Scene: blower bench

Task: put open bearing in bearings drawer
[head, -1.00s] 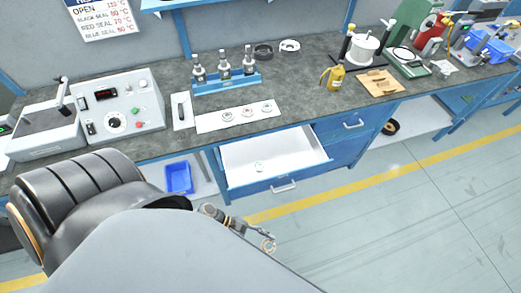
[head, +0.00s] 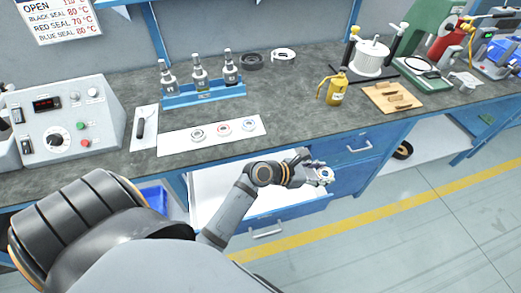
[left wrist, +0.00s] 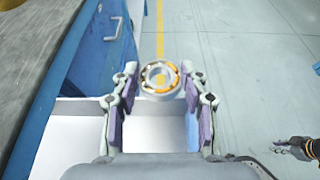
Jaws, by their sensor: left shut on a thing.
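The open bearing (left wrist: 160,79) is a steel ring with orange showing between its races. My left gripper (head: 312,169) is shut on it, and the bearing shows at its fingertips in the head view (head: 325,176). In the left wrist view the two finger pads of the left gripper (left wrist: 160,88) hold the ring from both sides. The open drawer (head: 209,187) has a white inside and blue front, and my left forearm hides much of it. The bearing is above the drawer's right end. My right gripper (left wrist: 292,148) shows small at the right edge of the left wrist view.
A white mat (head: 178,142) with three ring-shaped bearings lies on the bench above the drawer. A blue rack (head: 205,95) of bottles, a yellow can (head: 336,88) and a wooden block (head: 392,97) stand on the bench. A closed drawer (head: 357,146) is right of the open one.

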